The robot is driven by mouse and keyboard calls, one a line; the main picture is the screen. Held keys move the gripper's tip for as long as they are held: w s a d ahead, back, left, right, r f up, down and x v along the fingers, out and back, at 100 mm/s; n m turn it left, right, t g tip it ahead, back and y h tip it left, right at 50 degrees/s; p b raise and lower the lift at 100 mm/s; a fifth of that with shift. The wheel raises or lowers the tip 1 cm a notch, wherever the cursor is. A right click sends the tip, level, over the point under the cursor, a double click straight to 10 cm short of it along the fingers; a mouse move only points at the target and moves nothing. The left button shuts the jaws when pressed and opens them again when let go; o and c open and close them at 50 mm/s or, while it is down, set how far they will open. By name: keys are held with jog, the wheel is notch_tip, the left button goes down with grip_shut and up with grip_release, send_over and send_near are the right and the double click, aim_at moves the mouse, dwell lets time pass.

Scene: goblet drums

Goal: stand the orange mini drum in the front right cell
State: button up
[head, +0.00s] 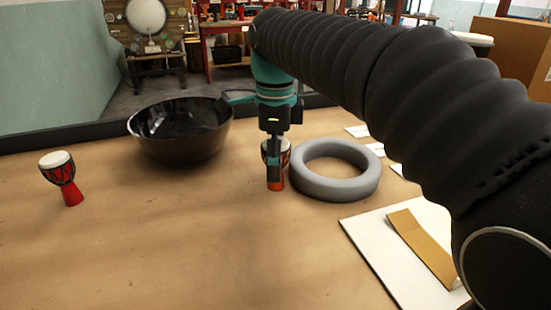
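The orange mini drum (275,186) stands upright on the table, left of a grey ring. Its pale head and orange foot show, and its middle is partly covered. My gripper (273,165) points straight down at this drum, with one dark finger in front of it. The other finger is hidden, so I cannot tell whether the gripper grips the drum. A white board (370,246) with a tan cardboard divider (422,246) lies at the right. My arm hides much of it, and I cannot make out its separate cells.
A red mini drum (66,182) stands at the far left. A glossy black bowl (180,135) sits at the back left. The grey ring (336,184) lies close beside the orange drum. Small white pieces (357,131) lie behind the ring. The front left of the table is clear.

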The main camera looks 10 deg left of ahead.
jog(key=c, duration=1.4)
jog(key=shift+r, duration=0.8)
notch_tip(320, 180, up, 3)
jog(key=shift+f, duration=0.2)
jog(key=s+d+r, duration=0.1)
jog(key=d+r, duration=0.1)
jog(key=d, duration=0.1)
jog(key=s+d+r, duration=0.1)
jog(key=d+r, duration=0.1)
jog(key=d, duration=0.2)
jog(key=s+d+r, duration=0.1)
jog(key=d+r, duration=0.2)
jog(key=d, duration=0.1)
jog(key=shift+d, duration=0.15)
